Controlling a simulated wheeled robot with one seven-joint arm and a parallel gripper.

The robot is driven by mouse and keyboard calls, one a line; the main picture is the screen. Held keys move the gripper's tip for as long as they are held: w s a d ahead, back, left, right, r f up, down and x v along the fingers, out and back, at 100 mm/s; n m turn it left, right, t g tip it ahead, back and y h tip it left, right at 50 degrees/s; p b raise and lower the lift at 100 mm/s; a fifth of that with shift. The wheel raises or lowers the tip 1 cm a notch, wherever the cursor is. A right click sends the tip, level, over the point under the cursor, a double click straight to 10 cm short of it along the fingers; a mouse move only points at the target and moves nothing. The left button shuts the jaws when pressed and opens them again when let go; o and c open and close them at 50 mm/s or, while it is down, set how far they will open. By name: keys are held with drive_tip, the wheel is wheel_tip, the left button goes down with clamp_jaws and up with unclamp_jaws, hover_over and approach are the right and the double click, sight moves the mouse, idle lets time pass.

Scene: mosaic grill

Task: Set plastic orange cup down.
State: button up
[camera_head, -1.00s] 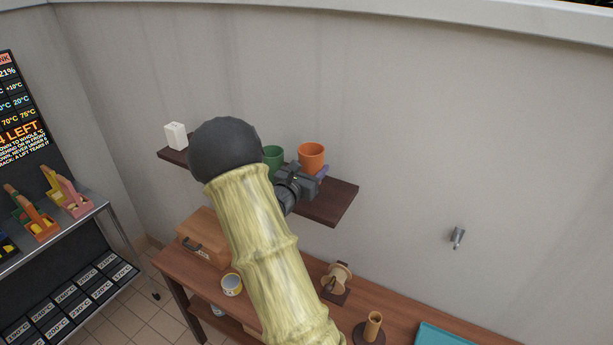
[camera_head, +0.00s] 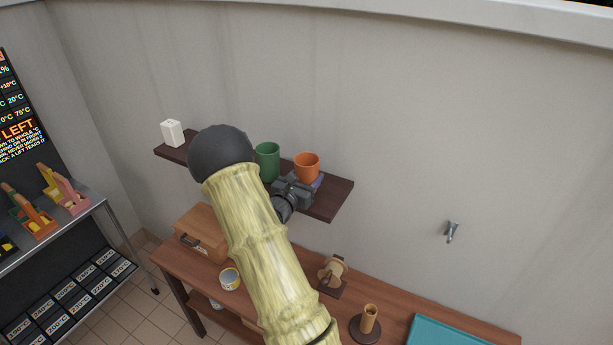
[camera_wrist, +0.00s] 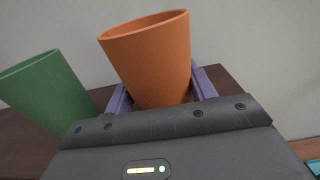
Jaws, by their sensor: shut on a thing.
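The orange plastic cup (camera_head: 307,166) is upright at the dark wooden wall shelf (camera_head: 337,200), near its right part. My gripper (camera_head: 314,182) is shut on the orange cup, with its purple fingers on both sides of the cup's lower part. In the wrist view the orange cup (camera_wrist: 148,55) stands between the fingers (camera_wrist: 160,92) and leans slightly in the picture. Its base is hidden by my gripper body, so I cannot tell whether it touches the shelf.
A green cup (camera_head: 267,160) stands on the shelf just left of the orange cup; it also shows in the wrist view (camera_wrist: 48,92). A white block-like item (camera_head: 172,132) is at the shelf's left end. The shelf's right end is bare. A wooden table (camera_head: 400,318) with several items is below.

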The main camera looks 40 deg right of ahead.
drive_tip(key=shift+f, duration=0.2)
drive_tip(key=o, duration=1)
drive_tip(key=shift+r, duration=0.2)
drive_tip(key=shift+a+f, duration=0.1)
drive_tip(key=shift+a, duration=0.15)
drive_tip(key=b+v, duration=0.5)
drive_tip(key=v, duration=0.6)
drive_tip(key=shift+s+a, duration=0.15)
drive_tip(key=shift+s, duration=0.05)
